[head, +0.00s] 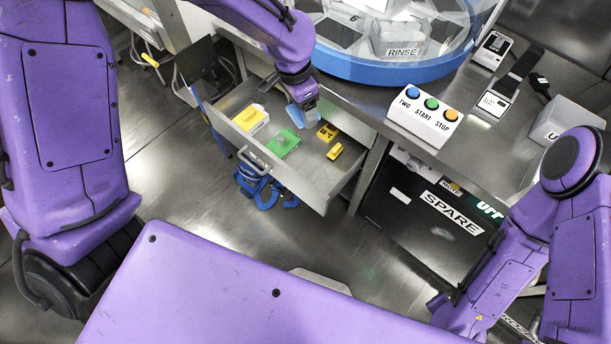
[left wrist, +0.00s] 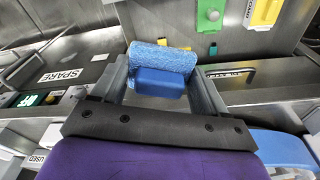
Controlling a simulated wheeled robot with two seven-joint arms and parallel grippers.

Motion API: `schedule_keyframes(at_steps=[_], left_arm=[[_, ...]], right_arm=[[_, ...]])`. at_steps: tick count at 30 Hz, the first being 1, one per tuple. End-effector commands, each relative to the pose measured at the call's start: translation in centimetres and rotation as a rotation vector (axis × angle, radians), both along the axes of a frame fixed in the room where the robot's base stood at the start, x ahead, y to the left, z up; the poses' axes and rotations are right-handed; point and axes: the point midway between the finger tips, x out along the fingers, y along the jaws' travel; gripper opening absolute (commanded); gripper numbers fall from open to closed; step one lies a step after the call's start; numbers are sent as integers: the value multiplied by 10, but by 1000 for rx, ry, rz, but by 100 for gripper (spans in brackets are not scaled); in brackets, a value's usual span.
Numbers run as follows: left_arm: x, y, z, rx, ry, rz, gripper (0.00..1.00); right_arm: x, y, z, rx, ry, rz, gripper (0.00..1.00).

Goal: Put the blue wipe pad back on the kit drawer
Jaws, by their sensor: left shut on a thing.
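The blue wipe pad (left wrist: 160,75) has a textured light-blue part and a smooth darker blue block. My left gripper (head: 303,103) is shut on it, with a finger at each side in the left wrist view. In the head view the pad (head: 300,117) shows just below the gripper, partly hidden by it. The kit drawer (head: 312,190) is pulled out under the bench. The gripper is over the drawer's far part; whether the pad touches the drawer floor I cannot tell. My right arm shows at the right, but its gripper is out of view.
The drawer holds a yellow-and-white item (head: 251,118), a green block (head: 284,143) and small yellow pieces (head: 335,151). A blue-rimmed round machine (head: 375,70) and a button box (head: 425,116) stand on the bench.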

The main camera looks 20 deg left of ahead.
Motion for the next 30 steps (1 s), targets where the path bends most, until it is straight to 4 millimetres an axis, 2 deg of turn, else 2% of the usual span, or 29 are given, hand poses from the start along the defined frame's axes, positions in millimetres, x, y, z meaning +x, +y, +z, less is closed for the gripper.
schedule_keyframes(at_steps=[1,3,6,9,12,14,23,26,30], left_arm=[[3,-4,-50,-3,3,-152,45],[7,-10,-86,-3,3,-405,45],[12,-18,-132,-1,2,-746,45],[15,-24,-162,1,0,-1008,45],[17,-28,-176,2,-1,-1167,45],[18,-29,-178,4,-2,-1216,45],[17,-29,-178,3,-1,-1237,45],[17,-29,-195,2,3,-1236,45],[16,-29,-241,1,5,-1237,45]], right_arm=[[0,0,-43,0,0,0,40],[0,0,-71,0,0,0,40],[0,0,-105,0,0,0,40],[0,0,-126,0,0,0,40],[1,0,-135,-1,-1,0,40],[1,0,-136,-1,-1,0,40],[1,0,-133,0,-1,0,40],[1,0,-137,0,-1,0,40],[1,0,-145,0,-1,0,40]])
